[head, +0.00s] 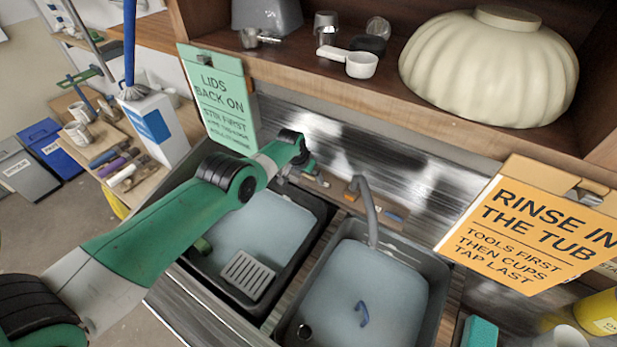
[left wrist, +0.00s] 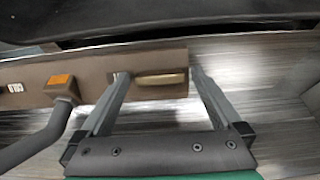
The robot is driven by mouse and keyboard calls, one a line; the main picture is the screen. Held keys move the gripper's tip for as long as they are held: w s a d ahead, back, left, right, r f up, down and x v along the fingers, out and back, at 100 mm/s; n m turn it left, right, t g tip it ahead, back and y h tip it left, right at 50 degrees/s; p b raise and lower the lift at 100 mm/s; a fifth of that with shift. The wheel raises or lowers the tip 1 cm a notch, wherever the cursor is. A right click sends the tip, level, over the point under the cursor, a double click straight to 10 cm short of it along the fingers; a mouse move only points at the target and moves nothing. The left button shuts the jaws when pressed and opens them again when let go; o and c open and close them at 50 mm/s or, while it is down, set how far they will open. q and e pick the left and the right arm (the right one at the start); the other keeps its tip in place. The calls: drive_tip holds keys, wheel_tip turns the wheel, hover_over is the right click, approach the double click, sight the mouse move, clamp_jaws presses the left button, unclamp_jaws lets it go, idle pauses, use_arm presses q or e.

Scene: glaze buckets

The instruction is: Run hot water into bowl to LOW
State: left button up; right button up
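The tap's grey curved spout (head: 370,212) stands behind the right sink bowl (head: 440,285), which holds pale bluish water; I see no stream from it. The left sink bowl (head: 318,225) also holds pale water. No LOW mark can be read. My left gripper (head: 308,168) is at the left end of the tap's brown panel (head: 340,187). In the left wrist view, its two fingers (left wrist: 158,77) stand apart, with a beige handle (left wrist: 160,79) between their tips; contact is unclear. A COLD label (left wrist: 14,88) shows on the panel's left. My right gripper is out of view.
A grey slotted piece (head: 248,275) is in the left bowl and a small blue item (head: 362,313) in the right one. A shelf above carries a cream fluted bowl (head: 490,65) and a white scoop (head: 360,64). Green (head: 218,100) and orange (head: 540,222) signs flank the sink.

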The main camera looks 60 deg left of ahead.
use_arm(q)
drive_tip(key=c, duration=1.3)
drive_tip(key=shift+o, duration=0.2)
drive_tip(key=shift+n, duration=0.4)
drive_tip(key=shift+s+a+n+h, duration=0.1)
drive_tip(key=shift+n+h, duration=0.3)
drive_tip(key=shift+n, duration=0.8)
drive_tip(key=shift+f+n+t+h+p, duration=0.15)
drive_tip(key=shift+n+t+p, duration=0.15)
drive_tip(key=shift+n, duration=0.85)
drive_tip(key=shift+r+n+t+h+p, duration=0.15)
drive_tip(key=shift+n+t, duration=0.25)
drive_tip(key=shift+n, duration=0.75)
drive_tip(key=shift+f, duration=0.1)
